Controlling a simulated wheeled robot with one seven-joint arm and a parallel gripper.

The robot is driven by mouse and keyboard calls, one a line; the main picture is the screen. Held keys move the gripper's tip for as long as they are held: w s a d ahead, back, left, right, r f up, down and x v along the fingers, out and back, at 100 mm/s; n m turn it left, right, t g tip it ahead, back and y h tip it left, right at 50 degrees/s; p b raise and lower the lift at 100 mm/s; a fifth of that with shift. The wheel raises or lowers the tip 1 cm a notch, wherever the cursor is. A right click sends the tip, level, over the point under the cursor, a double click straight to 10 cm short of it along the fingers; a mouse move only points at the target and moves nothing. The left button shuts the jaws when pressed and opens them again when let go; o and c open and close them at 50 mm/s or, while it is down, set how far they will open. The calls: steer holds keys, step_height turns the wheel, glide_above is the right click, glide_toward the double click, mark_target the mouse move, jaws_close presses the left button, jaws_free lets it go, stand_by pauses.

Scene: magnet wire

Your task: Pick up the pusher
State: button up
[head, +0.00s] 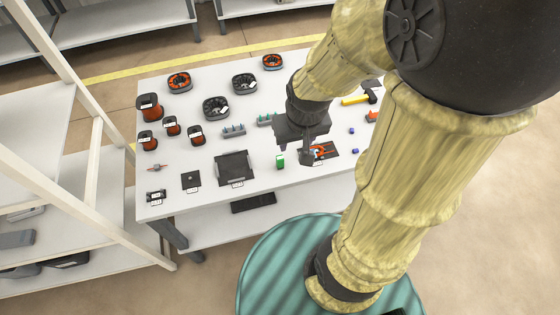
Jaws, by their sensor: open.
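My gripper (309,156) points down over the right front part of the white table (210,192). It is open, though its fingers are small in this view. Just right of the fingertips, a small orange-red object (320,151) lies on a dark mat (331,154), partly hidden by the gripper. A small green upright piece (280,162) stands left of the gripper, apart from it. I cannot tell for sure which small item is the pusher. Nothing shows held in the gripper.
Red-and-black spools (149,107) stand at the left. Black and orange ring parts (216,107) lie at the back. A black tray (235,167) sits mid-front. White shelving (60,140) rises at the left.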

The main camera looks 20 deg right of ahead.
steer(key=g+b, duration=0.1)
steer(key=b, duration=0.7)
glide_above(280, 157)
steer(key=s, duration=0.2)
step_height(280, 157, down, 14)
steer(key=shift+s+r, duration=0.2)
steer(key=shift+r, duration=0.05)
steer(key=f, duration=0.4)
steer(key=w+f+b, duration=0.1)
steer(key=f, duration=0.7)
steer(key=shift+w+b, duration=0.25)
steer(key=shift+b, duration=0.05)
steer(key=shift+f, duration=0.1)
steer(key=shift+w+a+f, duration=0.1)
steer(key=shift+w+f, duration=0.1)
steer(key=shift+f, duration=0.65)
steer(key=shift+w+d+f, duration=0.1)
steer(key=shift+w+f, duration=0.05)
steer(key=shift+f, duration=0.7)
steer(key=shift+w+a+f, duration=0.1)
steer(key=shift+w+f, duration=0.1)
steer(key=shift+f, duration=0.65)
